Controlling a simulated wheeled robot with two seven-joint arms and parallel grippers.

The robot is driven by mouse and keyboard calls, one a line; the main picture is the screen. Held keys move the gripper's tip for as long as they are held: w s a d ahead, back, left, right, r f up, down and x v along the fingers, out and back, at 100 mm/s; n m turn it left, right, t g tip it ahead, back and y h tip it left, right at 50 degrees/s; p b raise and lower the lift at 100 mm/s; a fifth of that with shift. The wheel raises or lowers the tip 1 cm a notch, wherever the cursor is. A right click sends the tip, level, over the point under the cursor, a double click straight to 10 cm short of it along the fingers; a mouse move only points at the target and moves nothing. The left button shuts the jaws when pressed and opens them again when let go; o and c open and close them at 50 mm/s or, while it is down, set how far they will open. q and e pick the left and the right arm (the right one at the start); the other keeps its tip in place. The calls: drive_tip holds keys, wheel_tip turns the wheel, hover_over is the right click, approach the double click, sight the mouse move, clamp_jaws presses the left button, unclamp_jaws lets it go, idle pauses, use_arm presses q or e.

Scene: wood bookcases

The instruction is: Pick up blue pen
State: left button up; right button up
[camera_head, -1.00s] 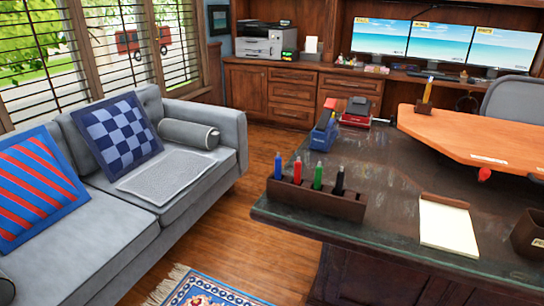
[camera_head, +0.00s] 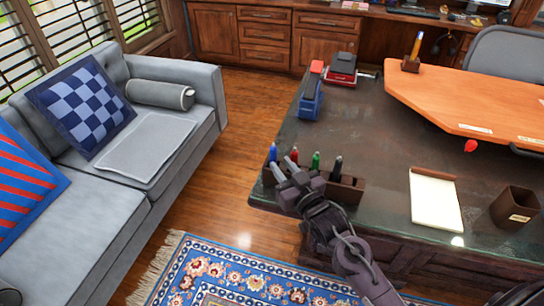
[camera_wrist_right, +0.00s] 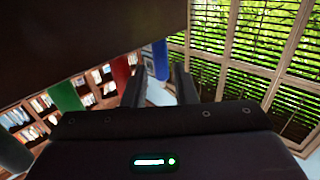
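The blue pen (camera_head: 273,152) stands upright at the left end of a dark pen holder on the desk's near left corner. My right gripper (camera_head: 284,164) is open and empty, its fingers reaching over the holder's left end. Its fingertips appear just beside the blue pen in the head view. In the right wrist view the blue pen (camera_wrist_right: 160,52) shows beyond and between the two spread fingers (camera_wrist_right: 160,82); I cannot tell whether they touch it. My left gripper is not in view.
Red (camera_head: 294,154), green (camera_head: 316,160) and black (camera_head: 338,165) pens stand in the same holder (camera_head: 346,190). A notepad (camera_head: 435,200) and a brown cup (camera_head: 515,208) are to the right. A blue stapler (camera_head: 311,98) lies behind. Open floor separates desk and sofa.

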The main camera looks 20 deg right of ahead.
sight(275, 157)
drive_tip(key=w, duration=0.2)
drive_tip(key=w+a, duration=0.1)
drive_tip(key=w, duration=0.2)
drive_tip(key=shift+w, duration=0.2)
drive_tip(key=shift+c, duration=0.3)
clamp_jaws()
